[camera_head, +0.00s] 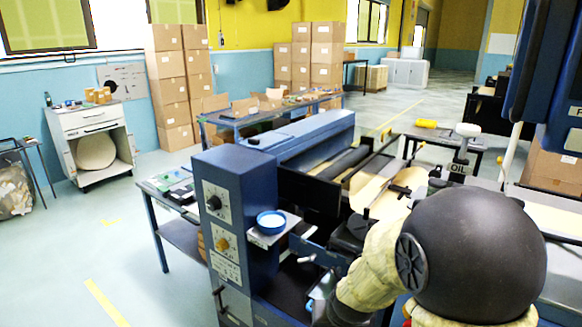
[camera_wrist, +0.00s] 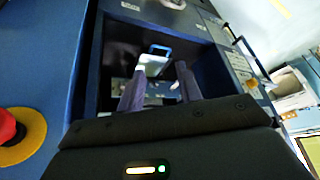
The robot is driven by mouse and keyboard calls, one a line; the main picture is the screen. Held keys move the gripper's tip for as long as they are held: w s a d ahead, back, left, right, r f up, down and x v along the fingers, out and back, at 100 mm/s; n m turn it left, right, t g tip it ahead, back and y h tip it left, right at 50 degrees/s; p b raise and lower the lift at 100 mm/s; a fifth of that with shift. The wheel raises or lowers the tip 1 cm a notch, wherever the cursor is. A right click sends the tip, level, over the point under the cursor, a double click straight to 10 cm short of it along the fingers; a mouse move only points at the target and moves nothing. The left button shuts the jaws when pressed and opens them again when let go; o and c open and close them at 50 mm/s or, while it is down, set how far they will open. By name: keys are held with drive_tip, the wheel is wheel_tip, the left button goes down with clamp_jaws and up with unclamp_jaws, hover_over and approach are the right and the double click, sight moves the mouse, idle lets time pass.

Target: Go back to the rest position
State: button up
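My gripper (camera_wrist: 158,80) shows in the wrist view with its two grey fingers spread apart and nothing between them. It points into a dark recess of the blue machine, where a small blue-framed pale part (camera_wrist: 155,58) lies beyond the fingertips. In the head view my arm, with a cream sleeve and a large black rounded joint, reaches down at the lower right in front of the blue machine (camera_head: 232,172). The arm hides part of the machine, and the fingertips cannot be made out there.
A red knob on a yellow disc (camera_wrist: 12,130) is at the wrist view's left edge. A blue round dish (camera_head: 271,222) sits on a small shelf of the machine. A side table (camera_head: 180,235) stands left. Floor (camera_head: 95,240) at the left is clear.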

drive_tip(key=s+d+r+g, duration=0.1)
drive_tip(key=s+d, duration=0.2)
drive_tip(key=s, duration=0.3)
drive_tip(key=s+d+r+g, duration=0.1)
drive_tip(key=s+d+g, duration=0.1)
drive_tip(key=s, duration=0.4)
drive_tip(key=shift+d+r+h+p, duration=0.3)
drive_tip(key=shift+d+r+p, duration=0.1)
drive_tip(key=shift+d, duration=0.05)
drive_tip(key=shift+w+a, duration=0.1)
drive_tip(key=shift+w, duration=0.05)
